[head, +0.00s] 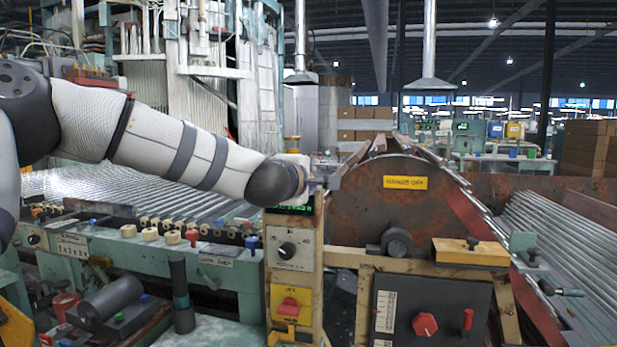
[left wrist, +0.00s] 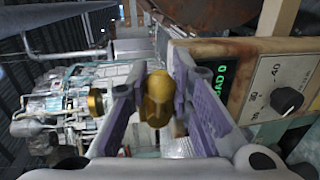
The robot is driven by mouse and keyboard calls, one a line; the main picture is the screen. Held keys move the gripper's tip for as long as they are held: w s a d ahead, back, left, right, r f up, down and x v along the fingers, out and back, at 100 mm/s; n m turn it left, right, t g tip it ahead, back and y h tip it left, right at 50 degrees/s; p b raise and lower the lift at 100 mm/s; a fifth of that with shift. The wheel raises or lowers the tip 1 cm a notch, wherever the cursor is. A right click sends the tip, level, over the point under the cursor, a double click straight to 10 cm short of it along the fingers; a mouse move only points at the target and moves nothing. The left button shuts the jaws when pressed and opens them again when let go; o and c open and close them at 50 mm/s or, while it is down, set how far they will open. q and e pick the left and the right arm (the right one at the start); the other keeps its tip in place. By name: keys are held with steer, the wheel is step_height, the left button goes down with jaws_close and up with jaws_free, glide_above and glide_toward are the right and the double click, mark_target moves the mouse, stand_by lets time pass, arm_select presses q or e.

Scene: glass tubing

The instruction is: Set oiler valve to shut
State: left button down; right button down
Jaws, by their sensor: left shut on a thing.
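The yellow, brass-like handle (left wrist: 157,100), apparently the oiler valve's, is between the purple fingers of my left gripper (left wrist: 155,88) in the left wrist view. The fingers are shut on it. A round brass piece (left wrist: 96,101) shows just left of the fingers. In the head view my left arm reaches across to the top of the control post, where my left gripper (head: 318,178) is partly hidden by its own wrist. A small brass-coloured piece (head: 292,144) shows just above the wrist there. The valve's setting cannot be read. My right gripper is not in view.
The control post (head: 293,238) carries a green display (left wrist: 216,82), a black dial (head: 287,250) and a red switch (head: 288,306). A rusty round guard (head: 385,215) with a yellow sign stands close on the right. Metal tubes (head: 130,184) lie on the left.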

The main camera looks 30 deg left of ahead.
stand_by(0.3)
arm_select(q)
steer(key=c, duration=1.4)
jaws_free()
steer(key=v, duration=1.2)
